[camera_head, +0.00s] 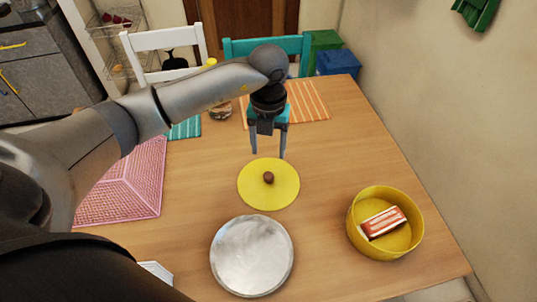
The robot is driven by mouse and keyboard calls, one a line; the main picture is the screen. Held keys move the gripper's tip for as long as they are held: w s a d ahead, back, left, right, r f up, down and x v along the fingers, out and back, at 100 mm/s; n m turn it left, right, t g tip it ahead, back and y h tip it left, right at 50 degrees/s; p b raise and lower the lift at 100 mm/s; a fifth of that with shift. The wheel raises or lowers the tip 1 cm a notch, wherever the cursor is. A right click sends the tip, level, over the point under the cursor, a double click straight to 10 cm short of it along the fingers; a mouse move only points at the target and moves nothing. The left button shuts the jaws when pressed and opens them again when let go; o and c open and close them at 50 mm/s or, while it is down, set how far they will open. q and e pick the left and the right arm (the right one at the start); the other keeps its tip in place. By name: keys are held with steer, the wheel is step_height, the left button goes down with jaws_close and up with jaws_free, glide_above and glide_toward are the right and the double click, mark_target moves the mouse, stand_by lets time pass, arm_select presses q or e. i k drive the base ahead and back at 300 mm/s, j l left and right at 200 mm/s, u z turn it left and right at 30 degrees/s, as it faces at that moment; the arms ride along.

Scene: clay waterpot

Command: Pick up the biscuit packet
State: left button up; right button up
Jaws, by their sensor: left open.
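The biscuit packet (383,222), red and white striped, lies tilted inside a round yellow bowl (414,240) at the right of the table. My left gripper (268,156) is over the middle of the table, pointing down, with its two fingers apart and nothing between them. It is up and to the left of the bowl, well apart from the packet. My right gripper does not show.
The wooden table (335,165) holds a yellow round mat (255,196) with a small brown object (268,178) on it. A silver plate (252,256) is in front, a pink mat (130,185) at left, an orange striped mat (308,103) behind. Chairs stand at the far edge.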

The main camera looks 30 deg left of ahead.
mark_target(383, 223)
steer(key=k, duration=1.5)
